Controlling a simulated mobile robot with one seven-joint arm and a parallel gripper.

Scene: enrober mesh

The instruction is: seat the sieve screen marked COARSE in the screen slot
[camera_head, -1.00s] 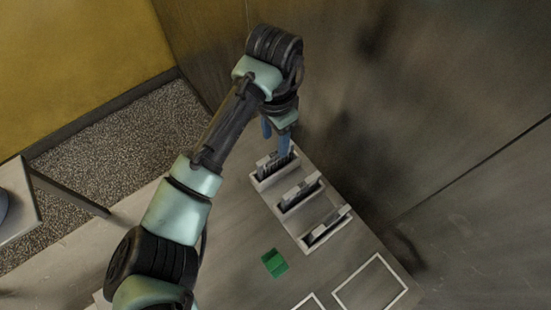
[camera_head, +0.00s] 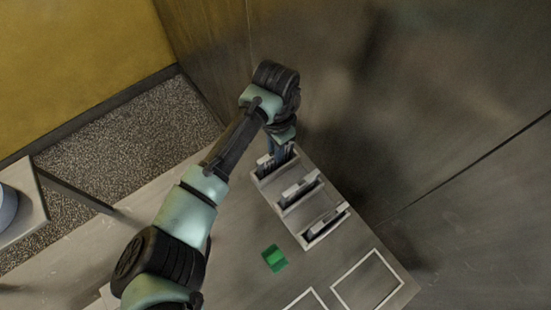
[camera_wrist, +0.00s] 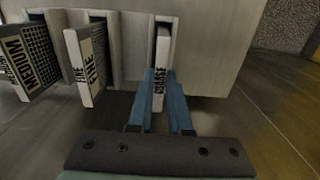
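In the head view my gripper (camera_head: 277,150) is down at the rack's far end and partly hides that screen. The FINE screen (camera_wrist: 88,65) and MEDIUM screen (camera_wrist: 30,65) stand in the other compartments. I cannot make out the screen slot for certain.
The rack (camera_head: 299,241) sits on a grey bench beside a tall metal wall. A green block (camera_head: 274,258) lies in front of it. Two white outlined rectangles, one at the right (camera_head: 369,251), mark the bench's near end. A small table (camera_head: 30,212) stands at left.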

